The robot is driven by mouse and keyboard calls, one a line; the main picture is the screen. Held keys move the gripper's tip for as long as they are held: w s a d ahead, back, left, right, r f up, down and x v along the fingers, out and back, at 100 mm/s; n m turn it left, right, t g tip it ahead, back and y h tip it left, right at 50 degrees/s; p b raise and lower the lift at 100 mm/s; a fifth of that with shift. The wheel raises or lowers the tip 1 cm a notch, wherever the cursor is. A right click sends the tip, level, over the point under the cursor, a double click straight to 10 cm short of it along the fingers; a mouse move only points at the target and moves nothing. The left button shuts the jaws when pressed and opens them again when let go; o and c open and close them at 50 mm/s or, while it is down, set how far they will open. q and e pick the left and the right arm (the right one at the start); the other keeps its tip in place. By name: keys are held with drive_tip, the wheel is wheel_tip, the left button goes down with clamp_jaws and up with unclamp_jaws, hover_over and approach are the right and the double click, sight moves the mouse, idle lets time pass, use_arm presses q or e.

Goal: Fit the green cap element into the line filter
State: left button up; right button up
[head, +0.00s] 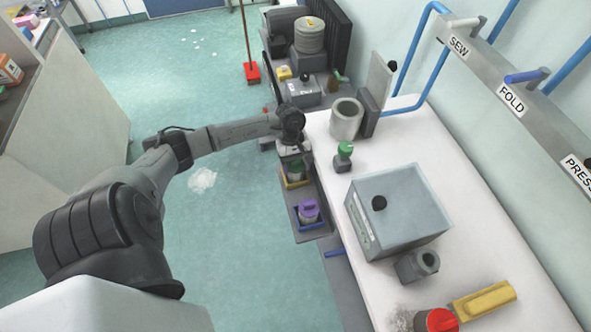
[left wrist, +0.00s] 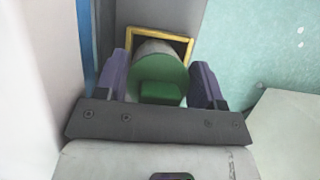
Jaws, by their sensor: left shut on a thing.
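The green cap element (left wrist: 162,78) shows in the left wrist view as a round green disc with a square raised knob and a pale cylindrical body beyond it. My left gripper (left wrist: 160,68) has a finger on each side of it and is shut on it. In the head view the left gripper (head: 294,152) is low over a yellow-rimmed bin, and the cap element (head: 296,170) shows partly beneath it. A small grey block with a round opening (head: 418,265) stands on the white table; I cannot tell for certain whether it is the line filter. My right gripper is out of view.
The yellow-rimmed bin (head: 297,184) hangs beside the table edge, near a blue bin (head: 312,222) with a purple-topped piece. On the table stand a green-topped grey piece (head: 344,156), a pale hollow cylinder (head: 346,119) and a large grey box (head: 408,205).

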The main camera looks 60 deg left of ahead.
use_arm(q)
drive_tip(key=shift+r, duration=0.3)
drive_tip(key=shift+r+p, duration=0.65)
drive_tip(key=shift+r, duration=0.45)
drive_tip(key=shift+r, duration=0.35)
drive_tip(key=shift+r+p, duration=0.25)
drive_tip(key=shift+p, duration=0.05)
drive_tip(key=shift+r, duration=0.35)
drive_tip(key=shift+r+p, duration=0.9)
drive_tip(key=shift+r, duration=0.7)
drive_tip(key=shift+d, duration=0.1)
